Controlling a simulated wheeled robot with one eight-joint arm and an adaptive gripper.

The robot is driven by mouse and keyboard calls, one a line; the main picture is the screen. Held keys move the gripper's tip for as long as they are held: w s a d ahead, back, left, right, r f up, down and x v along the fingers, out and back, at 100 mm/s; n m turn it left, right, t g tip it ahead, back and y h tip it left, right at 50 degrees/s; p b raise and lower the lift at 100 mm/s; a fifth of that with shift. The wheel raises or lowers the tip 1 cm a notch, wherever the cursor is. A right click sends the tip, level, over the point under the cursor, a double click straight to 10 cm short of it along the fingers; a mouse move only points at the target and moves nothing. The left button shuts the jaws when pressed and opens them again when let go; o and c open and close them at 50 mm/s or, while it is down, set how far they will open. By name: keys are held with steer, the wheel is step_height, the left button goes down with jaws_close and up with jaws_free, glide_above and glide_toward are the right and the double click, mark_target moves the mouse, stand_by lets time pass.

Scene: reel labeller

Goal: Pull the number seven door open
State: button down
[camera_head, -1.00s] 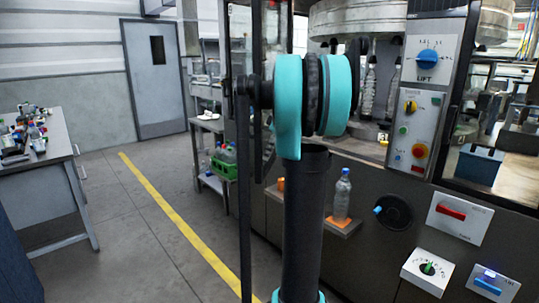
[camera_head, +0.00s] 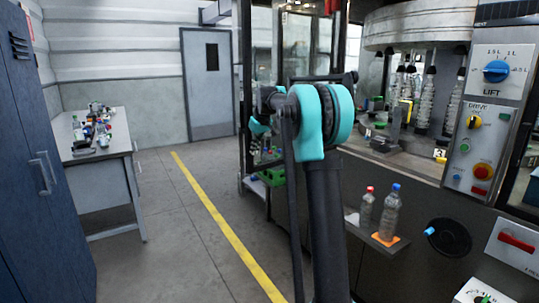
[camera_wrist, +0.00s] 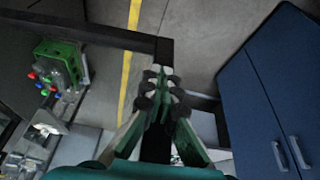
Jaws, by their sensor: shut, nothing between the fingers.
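I cannot make out a number seven on any door. In the head view, a tall black-framed clear panel (camera_head: 290,35) stands open-looking at the left end of the labelling machine, partly behind my arm; I cannot tell if it is the named door. A small plate reading 3 (camera_head: 440,154) sits on the machine's bench edge. In the wrist view my gripper (camera_wrist: 160,84) is shut and empty, its fingertips together over the floor, near a dark bar (camera_wrist: 100,35). In the head view my gripper is mostly hidden behind my arm.
A blue cabinet (camera_head: 45,150) stands at the left, and shows in the wrist view (camera_wrist: 265,100). A cluttered table (camera_head: 120,165) is beyond it. A green crate (camera_head: 270,177) and bottles (camera_head: 388,213) are by the machine. Floor with a yellow line (camera_head: 230,235) is clear between.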

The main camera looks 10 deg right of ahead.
steer(key=w+a+m, duration=0.1)
steer(key=w+a, duration=0.3)
steer(key=w, duration=0.4)
steer(key=shift+m+h, duration=0.3)
